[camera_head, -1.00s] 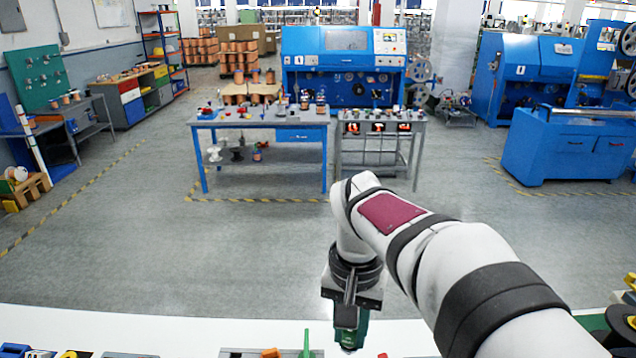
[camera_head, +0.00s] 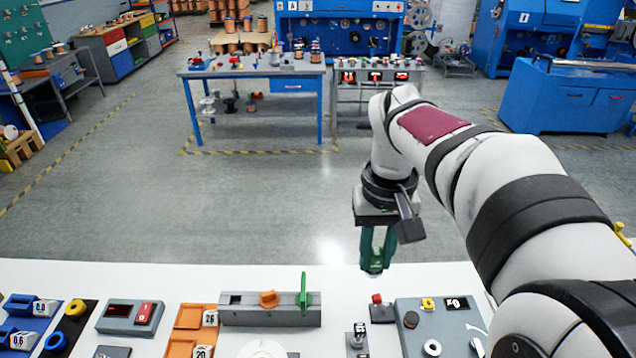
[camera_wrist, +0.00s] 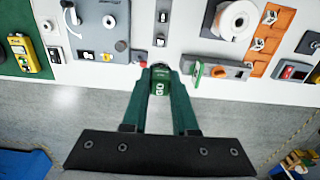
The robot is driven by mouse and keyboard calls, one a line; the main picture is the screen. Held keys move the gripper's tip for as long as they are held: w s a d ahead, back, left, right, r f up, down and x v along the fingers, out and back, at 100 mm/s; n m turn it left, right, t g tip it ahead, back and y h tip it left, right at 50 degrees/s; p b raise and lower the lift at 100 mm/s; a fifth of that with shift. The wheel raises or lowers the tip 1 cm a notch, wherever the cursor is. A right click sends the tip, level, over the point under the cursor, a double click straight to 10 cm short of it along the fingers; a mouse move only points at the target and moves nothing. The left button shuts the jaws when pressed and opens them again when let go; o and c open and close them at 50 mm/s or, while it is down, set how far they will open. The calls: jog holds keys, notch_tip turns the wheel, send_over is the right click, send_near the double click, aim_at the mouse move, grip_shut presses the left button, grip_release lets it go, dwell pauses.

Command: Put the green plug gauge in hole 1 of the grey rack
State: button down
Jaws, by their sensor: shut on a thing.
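My gripper (camera_head: 376,262) has green fingers and points down above the far edge of the white bench. It is shut on the green plug gauge (camera_wrist: 159,84), which shows "GO" between the fingertips in the wrist view; in the head view only a small pale end (camera_head: 375,269) shows below the fingers. A narrow dark grey block with white labels (camera_head: 357,341) stands on the bench below and nearer than the gripper; it also shows in the wrist view (camera_wrist: 161,30). It may be the grey rack, but its holes and numbers are too small to read. The gauge is apart from it.
A grey block with an orange knob and green lever (camera_head: 250,315) lies left of the gripper. Orange trays (camera_head: 190,317) are further left.

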jog(key=w+a+f+n, duration=0.15)
jog(key=a+f, duration=0.25)
jog(key=a, duration=0.5)
jog(key=w+a+f+n, duration=0.1)
jog(key=w+a+f, duration=0.2)
jog(key=a, duration=0.6)
jog(key=w+a+f+n, duration=0.2)
jog(key=w+a+f, duration=0.15)
jog(key=a, duration=0.55)
jog(key=shift+s+d+f, duration=0.1)
jog(key=shift+s+f, duration=0.1)
jog(key=shift+f, duration=1.65)
jog(key=shift+s+d+f, duration=0.1)
jog(key=shift+s+f, duration=0.05)
jog(key=shift+f, duration=1.65)
jog(key=shift+f, duration=0.35)
jog(key=shift+f, duration=0.95)
jog(key=c, duration=0.6)
grip_release()
